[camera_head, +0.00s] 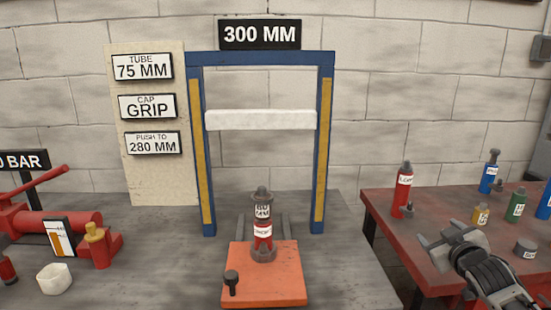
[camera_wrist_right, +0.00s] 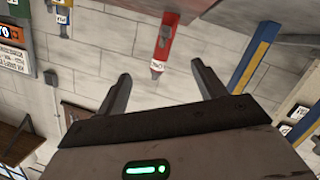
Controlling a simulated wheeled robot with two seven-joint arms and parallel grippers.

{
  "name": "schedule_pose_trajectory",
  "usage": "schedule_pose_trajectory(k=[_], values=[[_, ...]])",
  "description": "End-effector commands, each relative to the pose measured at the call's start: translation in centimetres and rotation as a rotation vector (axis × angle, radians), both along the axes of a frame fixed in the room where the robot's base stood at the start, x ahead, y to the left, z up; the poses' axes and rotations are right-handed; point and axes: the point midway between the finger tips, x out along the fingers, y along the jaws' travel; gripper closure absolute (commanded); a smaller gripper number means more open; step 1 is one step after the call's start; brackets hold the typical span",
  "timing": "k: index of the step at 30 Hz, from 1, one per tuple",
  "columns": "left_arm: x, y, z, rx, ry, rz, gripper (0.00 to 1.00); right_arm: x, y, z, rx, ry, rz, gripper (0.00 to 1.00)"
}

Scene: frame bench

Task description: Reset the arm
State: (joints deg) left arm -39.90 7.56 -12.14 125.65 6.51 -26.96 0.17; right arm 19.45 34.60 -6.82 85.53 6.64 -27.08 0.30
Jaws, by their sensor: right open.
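My right gripper (camera_head: 450,244) is over the front left part of the red side table in the head view, with its arm coming in from the lower right. In the right wrist view my right gripper (camera_wrist_right: 162,86) has its two fingers spread wide with nothing between them. A red labelled bottle (camera_head: 402,190) stands near the table's back left edge, apart from the gripper. A red bottle also shows upside down in the wrist view (camera_wrist_right: 164,42), beyond the fingertips. My left gripper is not in view.
The red side table (camera_head: 385,215) also bears a blue bottle (camera_head: 488,179), a green bottle (camera_head: 516,208), a small yellow one (camera_head: 481,216) and a grey cap (camera_head: 525,250).

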Motion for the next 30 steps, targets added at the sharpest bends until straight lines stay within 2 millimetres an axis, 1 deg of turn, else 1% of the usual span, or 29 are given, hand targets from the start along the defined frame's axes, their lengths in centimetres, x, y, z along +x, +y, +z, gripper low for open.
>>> schedule_pose_trajectory(k=[1, 2, 3, 5, 6, 8, 9, 11, 12, 13, 15, 18, 21, 24, 26, 27, 30], values=[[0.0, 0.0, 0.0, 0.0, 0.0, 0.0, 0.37, -1.1, 2.1, -2.4, 0.02, 0.03, 0.032, 0.3], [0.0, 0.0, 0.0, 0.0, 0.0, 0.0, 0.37, -1.8, 3.4, -3.6, 0.033, 0.045, 0.05, 0.3], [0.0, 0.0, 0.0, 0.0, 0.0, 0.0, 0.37, -2.9, 5.1, -5.3, 0.053, 0.067, 0.074, 0.3], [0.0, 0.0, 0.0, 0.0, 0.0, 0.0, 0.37, -4.9, 7.8, -7.8, 0.087, 0.101, 0.111, 0.3], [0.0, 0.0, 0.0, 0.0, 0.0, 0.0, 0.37, -6.4, 9.7, -9.4, 0.113, 0.124, 0.136, 0.3], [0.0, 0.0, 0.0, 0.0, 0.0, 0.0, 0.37, -8.9, 12.5, -11.6, 0.156, 0.157, 0.17, 0.3], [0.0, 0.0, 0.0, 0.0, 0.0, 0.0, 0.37, -10.7, 14.3, -12.9, 0.19, 0.181, 0.19, 0.3], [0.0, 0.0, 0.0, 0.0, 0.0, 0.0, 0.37, -13.8, 17.1, -14.6, 0.245, 0.216, 0.217, 0.3], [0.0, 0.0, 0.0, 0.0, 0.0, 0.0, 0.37, -15.9, 18.9, -15.5, 0.284, 0.238, 0.231, 0.3], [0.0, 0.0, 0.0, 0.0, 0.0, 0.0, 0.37, -17.5, 20.1, -16.0, 0.314, 0.253, 0.24, 0.3], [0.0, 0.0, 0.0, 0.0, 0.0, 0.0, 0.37, -20.9, 22.6, -16.8, 0.38, 0.286, 0.253, 0.3], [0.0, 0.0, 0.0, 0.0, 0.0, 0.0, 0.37, -25.1, 25.2, -17.0, 0.465, 0.323, 0.256, 0.3], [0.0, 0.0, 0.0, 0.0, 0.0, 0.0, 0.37, -28.2, 26.9, -16.8, 0.535, 0.35, 0.247, 0.3], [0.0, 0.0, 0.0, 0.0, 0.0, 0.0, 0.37, -30.6, 28.0, -16.3, 0.588, 0.369, 0.234, 0.3], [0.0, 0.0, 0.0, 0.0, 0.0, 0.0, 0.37, -31.7, 28.5, -16.0, 0.616, 0.377, 0.225, 0.3], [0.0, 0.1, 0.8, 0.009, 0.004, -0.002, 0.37, -31.6, 28.4, -15.2, 0.605, 0.38, 0.225, 0.3], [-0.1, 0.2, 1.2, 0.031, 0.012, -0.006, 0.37, -31.5, 28.2, -14.8, 0.579, 0.39, 0.224, 0.3]])
